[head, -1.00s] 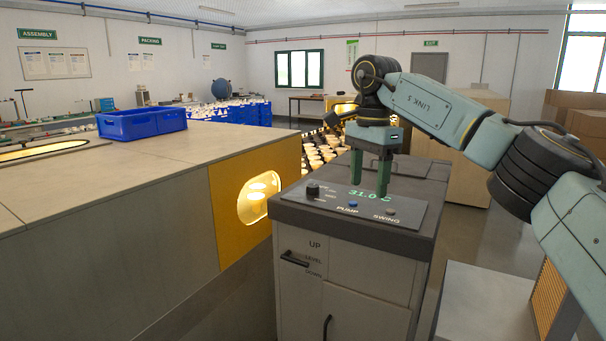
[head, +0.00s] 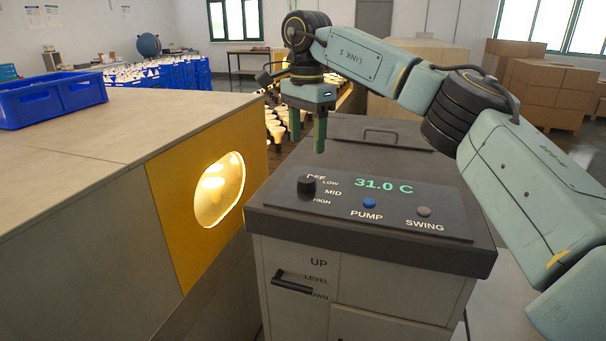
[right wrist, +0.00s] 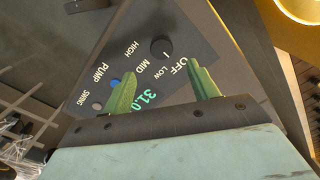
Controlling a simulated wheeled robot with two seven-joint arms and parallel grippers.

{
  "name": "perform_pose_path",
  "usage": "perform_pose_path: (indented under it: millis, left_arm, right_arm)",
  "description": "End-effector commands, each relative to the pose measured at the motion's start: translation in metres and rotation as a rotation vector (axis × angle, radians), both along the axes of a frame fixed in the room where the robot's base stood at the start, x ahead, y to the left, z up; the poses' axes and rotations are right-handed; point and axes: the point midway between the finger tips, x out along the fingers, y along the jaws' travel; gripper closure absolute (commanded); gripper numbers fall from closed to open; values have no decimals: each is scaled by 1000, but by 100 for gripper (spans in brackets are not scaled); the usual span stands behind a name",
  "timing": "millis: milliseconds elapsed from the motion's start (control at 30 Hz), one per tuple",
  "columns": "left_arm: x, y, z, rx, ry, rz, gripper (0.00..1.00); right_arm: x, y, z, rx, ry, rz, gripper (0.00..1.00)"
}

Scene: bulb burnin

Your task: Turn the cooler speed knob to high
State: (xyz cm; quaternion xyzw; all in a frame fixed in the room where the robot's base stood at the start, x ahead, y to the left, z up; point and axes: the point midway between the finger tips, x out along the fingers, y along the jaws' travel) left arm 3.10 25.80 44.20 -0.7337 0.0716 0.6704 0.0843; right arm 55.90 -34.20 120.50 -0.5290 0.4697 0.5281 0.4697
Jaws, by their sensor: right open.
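The cooler (head: 350,240) is a grey cabinet with a dark sloped control panel on top. Its black speed knob (head: 306,186) sits at the panel's left, beside the labels OFF, LOW, MID and HIGH. The knob also shows in the right wrist view (right wrist: 161,48), with a pale mark that seems to face the LOW side. My right gripper (head: 308,140) is open and empty, pointing down above and behind the knob, apart from it. Its two green fingers (right wrist: 165,85) show in the right wrist view, with the knob beyond the gap between them. My left gripper is not in view.
The panel also has a blue PUMP button (head: 369,203), a grey SWING button (head: 424,211) and a green 31.0 C display (head: 384,185). A lever handle (head: 292,282) is on the cooler's front. A yellow-framed lit window (head: 219,190) stands close to the left.

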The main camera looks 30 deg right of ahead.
Motion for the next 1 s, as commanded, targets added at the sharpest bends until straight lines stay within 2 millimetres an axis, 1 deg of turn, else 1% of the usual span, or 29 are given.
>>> perform_pose_path:
  millis: [33,100,300,400,600,867,1000]
  left_arm:
    - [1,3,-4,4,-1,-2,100]
    - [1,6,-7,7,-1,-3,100]
    - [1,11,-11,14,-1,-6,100]
    - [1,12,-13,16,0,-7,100]
    - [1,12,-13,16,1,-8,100]
    - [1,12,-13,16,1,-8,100]
    - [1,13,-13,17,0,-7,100]
  right_arm:
    - [-1,0,-16,0,4,0,41]
    - [-1,0,-31,0,4,0,41]
    - [-1,0,-67,1,2,0,41]
    - [-1,0,-79,1,2,-1,41]
    - [0,0,-90,1,0,-1,41]
    - [0,0,-90,1,0,0,41]
    - [0,0,-90,1,0,0,59]
